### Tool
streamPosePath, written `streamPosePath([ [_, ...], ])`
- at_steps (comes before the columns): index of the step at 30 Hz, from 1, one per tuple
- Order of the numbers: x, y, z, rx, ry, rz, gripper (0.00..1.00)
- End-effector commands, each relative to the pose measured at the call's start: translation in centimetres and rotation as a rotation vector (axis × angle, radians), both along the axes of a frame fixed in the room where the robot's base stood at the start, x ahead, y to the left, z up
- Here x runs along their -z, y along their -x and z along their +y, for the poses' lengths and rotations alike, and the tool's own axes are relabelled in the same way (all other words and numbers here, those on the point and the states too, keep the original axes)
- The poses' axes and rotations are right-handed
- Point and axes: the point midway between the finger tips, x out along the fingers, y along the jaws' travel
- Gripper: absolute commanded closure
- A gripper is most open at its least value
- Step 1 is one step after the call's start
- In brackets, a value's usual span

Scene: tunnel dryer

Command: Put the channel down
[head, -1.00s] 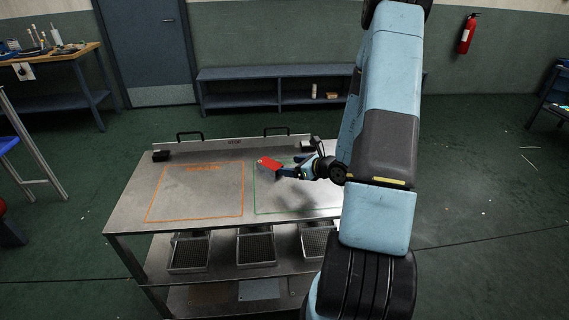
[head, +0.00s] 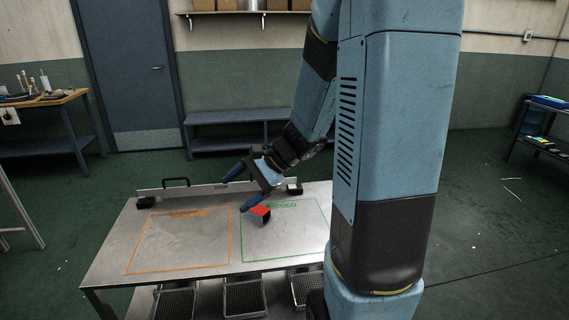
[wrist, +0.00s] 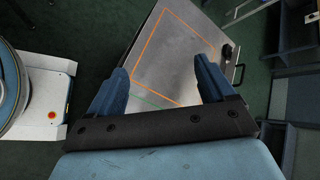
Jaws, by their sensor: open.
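The red channel (head: 260,211) is on the metal table (head: 185,238), in the far left part of the green outlined area (head: 285,240). A dark part shows at its near right end. My gripper (head: 233,194) is open and points to the left. In the head view its lower finger overlaps the channel's left side; I cannot tell whether they touch. In the wrist view my gripper (wrist: 160,85) has its two blue fingers wide apart with nothing between them, and the channel does not show there.
An orange outlined area (head: 180,240) on the table's left half is empty. A low metal stop rail (head: 205,188) with black end blocks runs along the back edge. Trays (head: 245,298) sit on the shelf below. A blue bench (head: 225,118) stands behind.

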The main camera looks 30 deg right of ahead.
Motion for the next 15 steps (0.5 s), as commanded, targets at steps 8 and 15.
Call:
streamPosePath([
  [8,-3.9,5.4,0.9,-0.288,0.291,-0.158,0.17],
  [15,-6.8,9.5,0.0,-0.496,0.559,-0.302,0.17],
])
